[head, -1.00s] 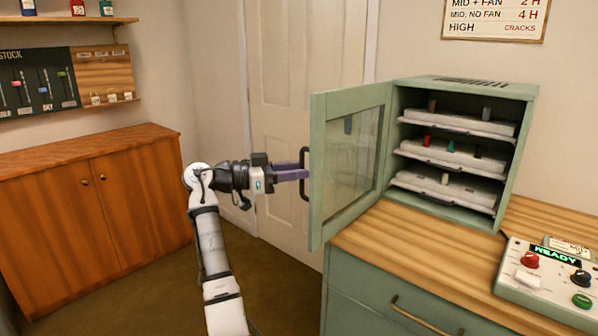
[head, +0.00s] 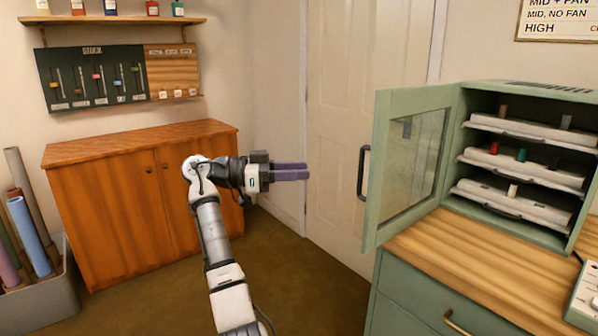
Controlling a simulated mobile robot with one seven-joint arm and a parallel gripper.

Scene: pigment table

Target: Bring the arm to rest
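My gripper (head: 306,171), with purple fingers, is held out level to the right in mid-air. Its tips are left of the black handle (head: 363,173) of the green cabinet door (head: 383,170), with a clear gap between them. The fingers are seen side-on and lie close together in the picture, so whether they are open or shut cannot be told. No object shows beyond the tips. The arm rises from the bottom of the view and bends at the wrist.
The green cabinet (head: 464,150) stands open on the wooden counter (head: 480,255), with several trays inside. A wooden cupboard (head: 110,210) stands at left, beside a grey bin (head: 40,300) of rolls. Brown floor (head: 290,265) is free between cupboard and counter.

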